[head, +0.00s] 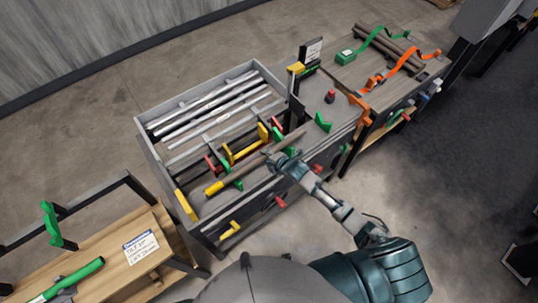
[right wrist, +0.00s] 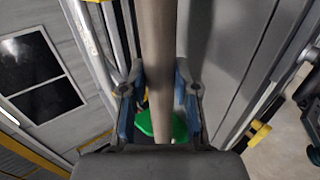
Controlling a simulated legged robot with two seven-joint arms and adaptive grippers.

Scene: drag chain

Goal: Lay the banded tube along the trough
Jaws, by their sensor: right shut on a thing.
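The banded tube (head: 240,172) is a long brown rod with a yellow end at its lower left. It lies slantwise over the front part of the grey bench, above or on green supports (head: 238,184); I cannot tell whether it touches them. My right gripper (head: 279,157) is shut on the tube around its middle. In the right wrist view the tube (right wrist: 160,50) runs between both fingers (right wrist: 158,95), with a green piece (right wrist: 165,126) behind it. Which part is the trough is unclear. My left gripper is not in view.
Several silvery rails (head: 205,103) lie in the grey tray (head: 146,150) behind the tube. Yellow and red fittings (head: 240,152) stand close to it. A dark post with a label (head: 312,50) rises at the back. A wooden bench (head: 115,262) stands at lower left, another with brown tubes (head: 385,45) at upper right.

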